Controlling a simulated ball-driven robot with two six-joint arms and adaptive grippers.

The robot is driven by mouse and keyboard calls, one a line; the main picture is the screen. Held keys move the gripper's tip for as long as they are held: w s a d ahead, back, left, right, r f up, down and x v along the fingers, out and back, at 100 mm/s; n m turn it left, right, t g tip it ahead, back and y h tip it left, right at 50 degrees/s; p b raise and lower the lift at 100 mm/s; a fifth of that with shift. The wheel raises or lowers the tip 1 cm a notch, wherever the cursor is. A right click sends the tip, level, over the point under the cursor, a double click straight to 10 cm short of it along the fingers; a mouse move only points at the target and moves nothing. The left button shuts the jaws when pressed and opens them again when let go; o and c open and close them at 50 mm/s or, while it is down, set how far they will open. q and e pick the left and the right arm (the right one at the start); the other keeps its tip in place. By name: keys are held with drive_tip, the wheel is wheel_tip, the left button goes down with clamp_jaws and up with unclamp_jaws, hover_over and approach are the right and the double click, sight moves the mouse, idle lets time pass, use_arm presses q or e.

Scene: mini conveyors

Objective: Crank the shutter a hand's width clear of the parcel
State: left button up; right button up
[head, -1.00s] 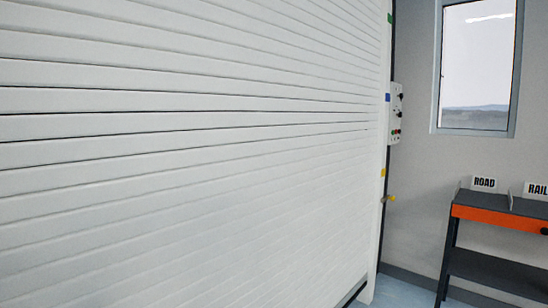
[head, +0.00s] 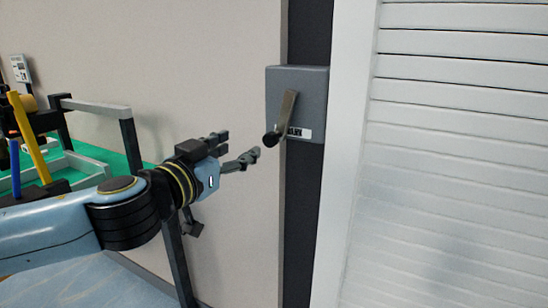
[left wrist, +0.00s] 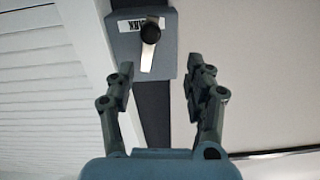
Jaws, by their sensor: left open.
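A grey crank box (head: 312,88) is fixed on a dark post left of the white slatted shutter (head: 455,150). Its metal crank handle (head: 286,112) hangs down and ends in a black knob (head: 271,139). My left gripper (head: 240,149) is open and empty, a short way left of the knob. In the left wrist view, the open fingers (left wrist: 163,82) point toward the crank box (left wrist: 125,60), and the knob (left wrist: 150,33) shows beyond the fingertips, roughly between them. The shutter also shows at the left there (left wrist: 50,70). The parcel and my right gripper are not in view.
A green-topped workbench (head: 85,163) with a grey frame stands at the left, behind my arm. A yellow bar (head: 30,140) and a blue bar (head: 15,168) stand by it. The wall between bench and post is bare.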

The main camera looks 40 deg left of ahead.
sight(268, 141)
use_arm(q)
drive_tip(key=shift+h, duration=0.5)
drive_tip(key=w, duration=0.3)
drive_tip(key=w+a+f+b, duration=0.1)
drive_tip(key=w, duration=0.7)
drive_tip(key=shift+w+a+f+b, duration=0.15)
drive_tip(key=shift+a+f+b, duration=0.05)
drive_tip(key=shift+b, duration=0.1)
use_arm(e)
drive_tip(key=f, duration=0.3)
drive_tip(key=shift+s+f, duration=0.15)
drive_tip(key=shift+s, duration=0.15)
use_arm(q)
drive_tip(key=shift+c, duration=0.3)
drive_tip(key=shift+m, duration=0.3)
clamp_jaws()
